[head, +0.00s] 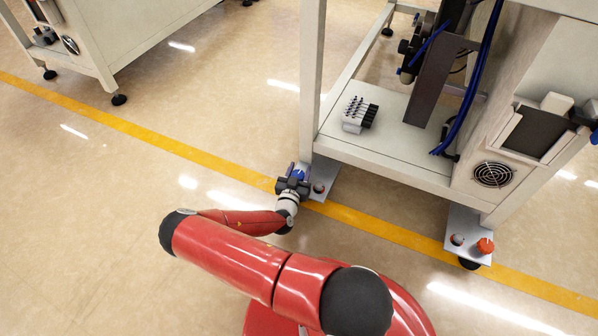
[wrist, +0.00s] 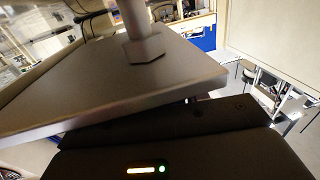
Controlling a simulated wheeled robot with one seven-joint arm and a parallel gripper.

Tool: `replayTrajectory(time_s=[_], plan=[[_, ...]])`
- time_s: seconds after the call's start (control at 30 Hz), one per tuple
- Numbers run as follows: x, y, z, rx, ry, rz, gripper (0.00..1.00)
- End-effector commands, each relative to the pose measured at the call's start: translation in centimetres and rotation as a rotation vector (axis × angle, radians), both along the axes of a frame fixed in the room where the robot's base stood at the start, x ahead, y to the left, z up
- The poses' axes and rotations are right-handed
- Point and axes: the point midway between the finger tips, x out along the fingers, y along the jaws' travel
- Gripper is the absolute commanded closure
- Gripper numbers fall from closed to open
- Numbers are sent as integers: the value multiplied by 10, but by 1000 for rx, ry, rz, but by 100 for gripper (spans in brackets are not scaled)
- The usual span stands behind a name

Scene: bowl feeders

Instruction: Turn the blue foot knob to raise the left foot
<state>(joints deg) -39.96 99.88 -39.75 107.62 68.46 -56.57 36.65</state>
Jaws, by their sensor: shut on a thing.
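The blue foot knob (head: 299,174) shows only as a small patch of blue between the fingers of my gripper (head: 292,180) in the head view. It sits at the left foot plate (head: 324,174) of the white machine frame. My gripper is shut on the knob, with the arm reaching low from the front. In the wrist view, a grey plate (wrist: 110,84) with a post and hex nut (wrist: 144,48) fills the upper left, close to my dark gripper body (wrist: 170,145). The knob and fingertips are hidden there.
A small dark red-topped part (head: 319,188) stands on the left plate beside my gripper. The right foot plate (head: 467,222) carries an orange-red knob (head: 485,246). A yellow floor line (head: 150,139) runs past the frame.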

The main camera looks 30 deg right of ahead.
Motion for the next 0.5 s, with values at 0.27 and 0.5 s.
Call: replayTrajectory(time_s=[0.27, 0.5], plan=[[-2, -2, -1, 8, -5, -197, 78], [-6, -5, 0, 9, -4, -417, 78]])
